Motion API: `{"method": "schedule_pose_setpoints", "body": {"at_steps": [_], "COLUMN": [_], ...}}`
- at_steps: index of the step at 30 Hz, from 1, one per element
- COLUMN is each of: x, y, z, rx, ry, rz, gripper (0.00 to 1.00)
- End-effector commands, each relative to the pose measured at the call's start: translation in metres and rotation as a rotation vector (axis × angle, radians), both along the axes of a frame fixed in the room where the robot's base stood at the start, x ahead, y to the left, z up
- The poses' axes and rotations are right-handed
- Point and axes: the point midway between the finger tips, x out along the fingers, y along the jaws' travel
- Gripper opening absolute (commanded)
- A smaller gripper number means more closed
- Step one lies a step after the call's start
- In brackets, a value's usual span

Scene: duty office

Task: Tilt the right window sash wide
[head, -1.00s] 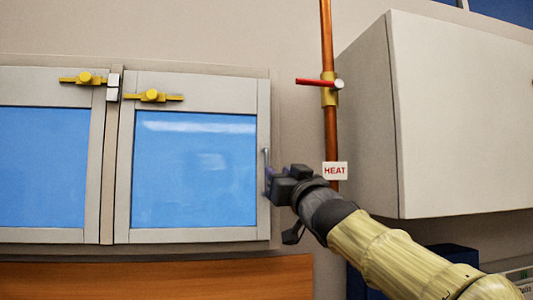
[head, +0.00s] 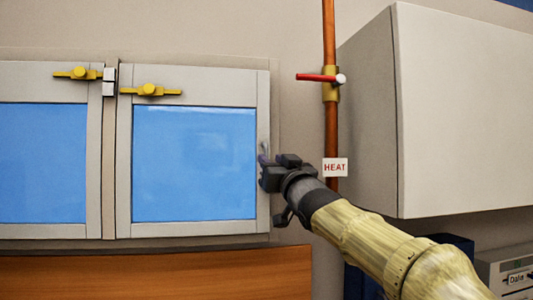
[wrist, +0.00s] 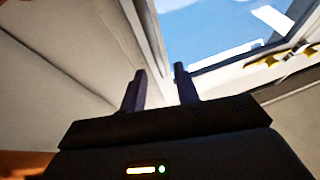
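The right window sash (head: 194,222) has a pale grey frame around a blue pane. In the head view it looks about flush with its surround; I cannot tell if it is slightly tilted. A yellow latch (head: 151,90) lies level across its top left; yellow fittings also show in the wrist view (wrist: 264,62). A slim upright handle (head: 264,146) on its right stile is partly hidden by my gripper (head: 262,158). In the wrist view my gripper's two fingers (wrist: 160,88) stand apart with nothing visible between them, the sash frame and pane beyond.
The left sash (head: 95,165) with its own yellow latch (head: 84,73) stands beside it. A copper pipe (head: 331,135) with a red-handled valve (head: 318,77) and HEAT tag (head: 335,167) runs right of the window. A grey cabinet (head: 450,120) projects further right. Wood (head: 160,280) lies below.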

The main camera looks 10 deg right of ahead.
Motion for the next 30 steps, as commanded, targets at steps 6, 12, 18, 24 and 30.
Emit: {"method": "schedule_pose_setpoints", "body": {"at_steps": [6, 12, 18, 24, 30], "x": [0.011, 0.022, 0.033, 0.037, 0.037], "y": [0.004, 0.005, 0.008, 0.008, 0.008], "z": [0.004, 0.011, 0.014, 0.014, 0.013], "rx": [-0.001, 0.001, 0.000, -0.003, -0.003], "ry": [0.004, 0.001, 0.002, 0.003, 0.003], "rz": [0.003, 0.004, 0.002, 0.000, 0.000], "gripper": [0.31, 0.31, 0.31, 0.31, 0.31]}}
